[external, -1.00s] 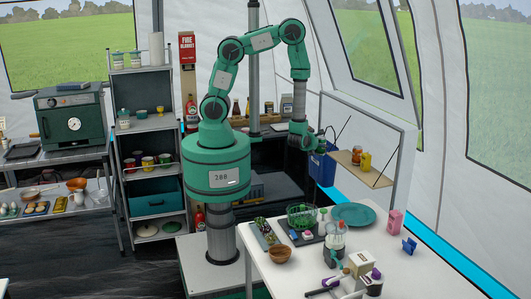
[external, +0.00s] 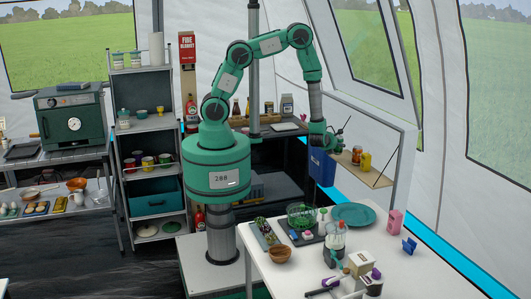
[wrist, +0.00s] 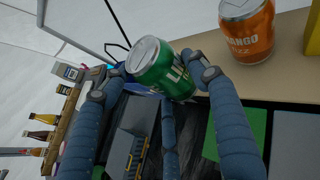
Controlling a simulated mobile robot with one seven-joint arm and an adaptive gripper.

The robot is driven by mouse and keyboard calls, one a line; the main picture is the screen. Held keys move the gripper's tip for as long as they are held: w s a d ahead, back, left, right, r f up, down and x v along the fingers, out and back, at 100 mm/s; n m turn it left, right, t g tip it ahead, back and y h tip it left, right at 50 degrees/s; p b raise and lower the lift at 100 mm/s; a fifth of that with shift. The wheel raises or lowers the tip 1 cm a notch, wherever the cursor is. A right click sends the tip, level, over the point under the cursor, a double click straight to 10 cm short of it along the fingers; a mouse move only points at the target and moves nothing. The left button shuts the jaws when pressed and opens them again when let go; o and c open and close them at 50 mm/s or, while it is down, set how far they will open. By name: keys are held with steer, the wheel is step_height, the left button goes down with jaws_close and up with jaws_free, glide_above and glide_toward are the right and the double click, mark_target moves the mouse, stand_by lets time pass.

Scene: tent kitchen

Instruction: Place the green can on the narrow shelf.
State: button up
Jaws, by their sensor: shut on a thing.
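My gripper (external: 329,143) is at the shelf's left end in the external view. The can is beside the shelf's end in the wrist view; I cannot tell whether it touches it. In the external view the can is too small to make out clearly.
An orange mango can (wrist: 246,30) stands on the shelf, with a yellow item (wrist: 313,32) to its right. Thin support wires (external: 343,124) rise from the shelf. The white table (external: 390,235) below carries a teal plate (external: 354,214) and a green basket (external: 301,215).

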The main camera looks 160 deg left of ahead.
steer(key=a, duration=0.4)
steer(key=shift+a+f, duration=0.2)
steer(key=shift+a, duration=0.2)
steer(key=shift+f, duration=0.1)
steer(key=shift+f+b, duration=0.35)
steer(key=shift+f, duration=1.35)
steer(key=shift+f, duration=0.1)
steer(key=o, duration=0.6)
steer(key=shift+c, duration=0.2)
steer(key=shift+w+d+r, duration=0.3)
steer(key=shift+d+r, duration=0.05)
steer(key=p+v, duration=0.1)
steer(key=v, duration=1)
